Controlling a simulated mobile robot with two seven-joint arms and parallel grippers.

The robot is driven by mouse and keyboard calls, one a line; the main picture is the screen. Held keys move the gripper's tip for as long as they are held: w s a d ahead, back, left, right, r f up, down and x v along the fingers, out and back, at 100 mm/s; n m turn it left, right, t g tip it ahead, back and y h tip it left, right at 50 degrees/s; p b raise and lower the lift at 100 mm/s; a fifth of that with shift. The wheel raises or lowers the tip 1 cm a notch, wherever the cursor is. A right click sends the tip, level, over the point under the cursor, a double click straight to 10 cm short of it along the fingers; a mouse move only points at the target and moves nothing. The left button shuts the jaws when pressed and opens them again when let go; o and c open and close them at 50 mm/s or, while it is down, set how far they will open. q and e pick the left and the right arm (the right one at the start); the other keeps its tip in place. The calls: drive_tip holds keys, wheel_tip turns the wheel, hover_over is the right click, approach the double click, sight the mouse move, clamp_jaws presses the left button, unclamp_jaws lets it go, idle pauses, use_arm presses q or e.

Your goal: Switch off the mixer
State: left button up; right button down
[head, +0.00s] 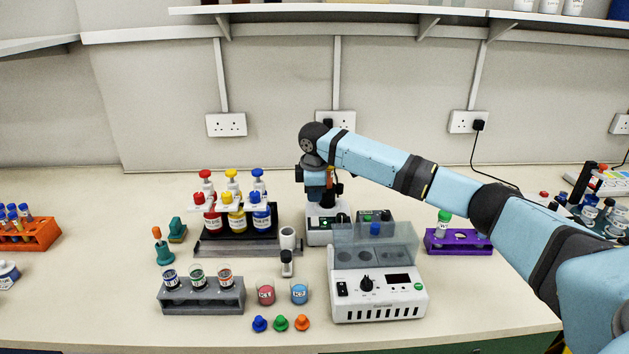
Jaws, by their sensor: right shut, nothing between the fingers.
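A small white device (318,238) with a green-lit switch stands at the middle of the bench and seems to be the mixer. My right arm reaches in from the right, and its gripper (326,203) points down over the back of this device. The gripper is shut and empty. Its fingertips are small and dark here, and I cannot tell whether they touch the device. The wrist hides part of the device's top. In front stands a larger white unit (376,300) with a clear lid, a black dial, a rocker switch and a dark display. My left gripper is not in view.
Red, yellow and blue pump bottles (236,222) stand in a dark rack to the left. A grey rack (200,300) of vials and two labelled beakers (266,294) are in front. A purple rack (457,242) is at the right.

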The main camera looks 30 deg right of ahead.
sight(315, 222)
drive_tip(key=f, duration=0.6)
drive_tip(key=shift+w+d+f, duration=0.2)
drive_tip(key=shift+w+f, duration=0.05)
drive_tip(key=shift+w, duration=0.05)
drive_tip(key=shift+p, duration=0.65)
drive_tip(key=shift+f, duration=0.15)
drive_tip(key=shift+s+a+p, duration=0.4)
drive_tip(key=shift+s+p, duration=0.2)
drive_tip(key=shift+p, duration=0.55)
